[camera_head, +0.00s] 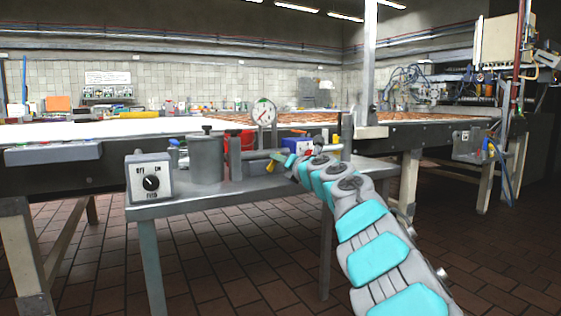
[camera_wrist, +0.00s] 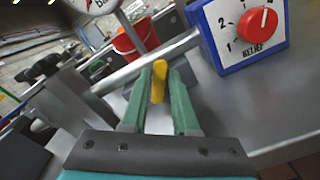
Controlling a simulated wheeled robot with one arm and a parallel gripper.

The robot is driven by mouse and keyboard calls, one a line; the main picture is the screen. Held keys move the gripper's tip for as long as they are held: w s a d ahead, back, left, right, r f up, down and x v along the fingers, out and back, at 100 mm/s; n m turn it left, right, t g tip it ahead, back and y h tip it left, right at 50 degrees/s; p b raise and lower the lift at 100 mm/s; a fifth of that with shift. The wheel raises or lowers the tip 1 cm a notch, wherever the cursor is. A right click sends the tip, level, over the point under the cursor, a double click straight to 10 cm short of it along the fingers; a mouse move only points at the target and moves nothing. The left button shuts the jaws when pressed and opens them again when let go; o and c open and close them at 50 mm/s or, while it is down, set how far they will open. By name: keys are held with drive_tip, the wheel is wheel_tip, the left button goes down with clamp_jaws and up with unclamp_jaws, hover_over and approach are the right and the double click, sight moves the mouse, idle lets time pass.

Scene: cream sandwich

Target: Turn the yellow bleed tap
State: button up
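In the head view the yellow tap (camera_head: 271,163) shows just left of my gripper (camera_head: 285,160), whose fingers are hard to make out there.
A blue box with a red relief knob (camera_wrist: 257,24) sits close on the right. A red bucket (camera_wrist: 131,42) stands behind the pipe. A pressure gauge (camera_head: 263,112), a grey cylinder (camera_head: 206,160) and a feed switch box (camera_head: 150,178) share the grey bench (camera_head: 235,192).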

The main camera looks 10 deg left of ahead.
clamp_jaws()
drive_tip(key=shift+m, duration=0.3)
drive_tip(key=m+p, duration=0.2)
drive_tip(key=m, duration=0.1)
drive_tip(key=d+f+m+p, duration=0.1)
drive_tip(key=m, duration=0.1)
drive_tip(key=shift+w+p, duration=0.3)
drive_tip(key=shift+w+d+f+m+p, duration=0.1)
drive_tip(key=shift+f+m+p, duration=0.25)
drive_tip(key=shift+m+p, duration=0.45)
drive_tip(key=shift+d+f+m+p, duration=0.1)
drive_tip(key=shift+f+m+p, duration=0.3)
drive_tip(key=shift+m, duration=0.7)
drive_tip(key=shift+o, duration=2.3)
unclamp_jaws()
